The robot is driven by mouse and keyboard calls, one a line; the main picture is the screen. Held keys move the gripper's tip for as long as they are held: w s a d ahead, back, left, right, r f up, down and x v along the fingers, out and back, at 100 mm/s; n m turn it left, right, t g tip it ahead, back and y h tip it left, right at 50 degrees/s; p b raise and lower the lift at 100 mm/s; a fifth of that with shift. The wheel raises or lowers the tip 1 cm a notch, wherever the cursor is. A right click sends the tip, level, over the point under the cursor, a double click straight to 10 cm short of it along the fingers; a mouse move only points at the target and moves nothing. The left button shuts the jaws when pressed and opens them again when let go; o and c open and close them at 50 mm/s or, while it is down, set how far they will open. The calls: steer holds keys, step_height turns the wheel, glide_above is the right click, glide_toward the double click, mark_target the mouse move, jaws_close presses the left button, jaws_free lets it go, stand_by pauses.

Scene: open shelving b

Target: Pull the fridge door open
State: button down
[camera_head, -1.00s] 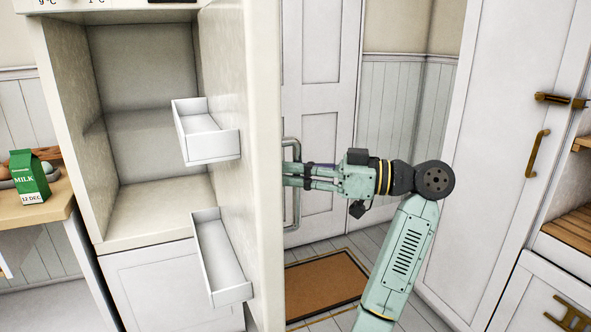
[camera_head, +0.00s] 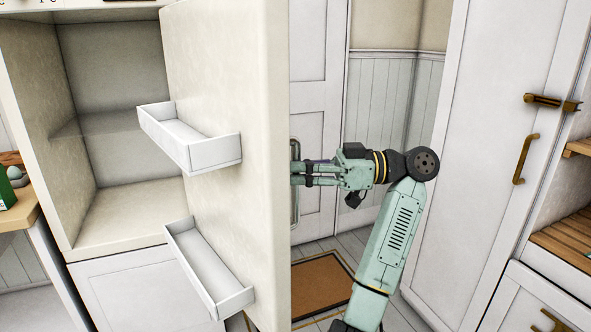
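The fridge door (camera_head: 240,80) stands wide open, swung out to the right of the empty fridge interior (camera_head: 115,100). Its inner side faces me and carries an upper white bin (camera_head: 190,140) and a lower white bin (camera_head: 210,270). The metal door handle (camera_head: 295,205) shows just past the door's right edge, mostly hidden. My gripper (camera_head: 300,174) is at the handle on the door's outer side. Its fingertips are partly hidden by the door edge, so I cannot tell whether they close around the handle.
A green milk carton (camera_head: 6,192) stands on a wooden counter (camera_head: 20,212) at the left. A brown mat (camera_head: 320,284) lies on the floor behind the door. A tall white cabinet (camera_head: 480,150) with brass handles stands at the right.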

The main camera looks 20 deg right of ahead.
steer(key=shift+s, duration=0.1)
steer(key=c, duration=1.8)
jaws_free()
steer(key=shift+d, duration=0.1)
steer(key=shift+o, duration=1.2)
steer(key=v, duration=1.2)
